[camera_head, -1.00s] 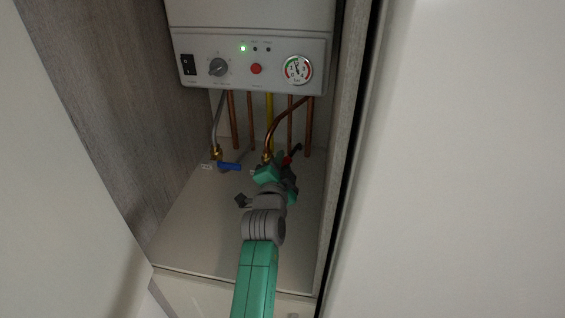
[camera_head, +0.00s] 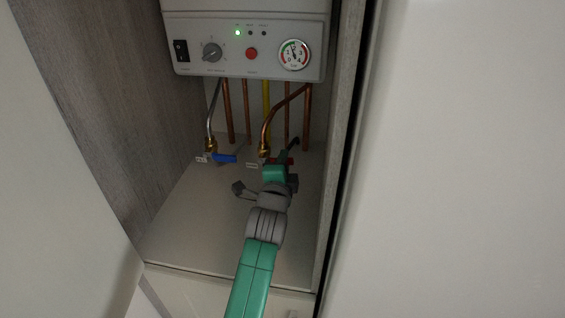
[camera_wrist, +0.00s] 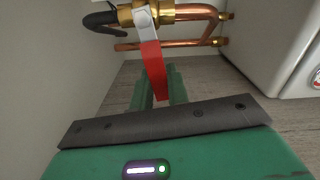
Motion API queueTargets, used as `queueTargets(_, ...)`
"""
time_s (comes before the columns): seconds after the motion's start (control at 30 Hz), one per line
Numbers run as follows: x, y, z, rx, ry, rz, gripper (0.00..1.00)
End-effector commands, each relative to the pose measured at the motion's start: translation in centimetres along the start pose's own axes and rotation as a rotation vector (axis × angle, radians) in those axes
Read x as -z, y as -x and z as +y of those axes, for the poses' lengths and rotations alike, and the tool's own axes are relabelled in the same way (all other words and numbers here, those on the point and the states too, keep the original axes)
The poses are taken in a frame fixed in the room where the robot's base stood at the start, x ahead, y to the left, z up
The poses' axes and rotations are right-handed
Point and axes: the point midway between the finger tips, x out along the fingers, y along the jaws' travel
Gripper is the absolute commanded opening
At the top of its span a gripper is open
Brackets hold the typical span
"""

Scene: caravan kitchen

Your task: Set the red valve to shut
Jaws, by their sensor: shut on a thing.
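The red valve has a brass body (camera_wrist: 150,14) at the top of the wrist view, with a flat red lever (camera_wrist: 153,68) running from it towards my gripper. The lever lies crosswise to the brass body in that view. My gripper (camera_wrist: 160,88) has its green fingers on either side of the lever's end and is shut on it. In the head view, my gripper (camera_head: 275,172) is low in the cabinet, right of the brass fitting (camera_head: 264,150). Only a bit of the red lever (camera_head: 288,161) shows there; the rest is hidden behind my gripper.
A blue valve lever (camera_head: 225,158) is to the left. The boiler (camera_head: 245,45) hangs above, with copper pipes (camera_head: 287,115) and a yellow pipe (camera_head: 267,105) below it.

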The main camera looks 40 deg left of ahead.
Motion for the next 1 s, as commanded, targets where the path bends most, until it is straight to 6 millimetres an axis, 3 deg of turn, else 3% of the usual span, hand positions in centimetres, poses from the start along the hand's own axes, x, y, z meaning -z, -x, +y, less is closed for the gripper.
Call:
queueTargets(0.4,-0.07,0.00,1.01,0.000,-0.162,0.000,0.00)
queueTargets(0.9,-0.09,0.00,1.17,-0.001,-0.182,0.000,0.00)
queueTargets(0.93,-0.09,0.00,1.18,-0.002,-0.182,0.000,0.20)
queueTargets(1.0,-0.09,0.00,1.18,-0.002,-0.182,0.000,0.34)
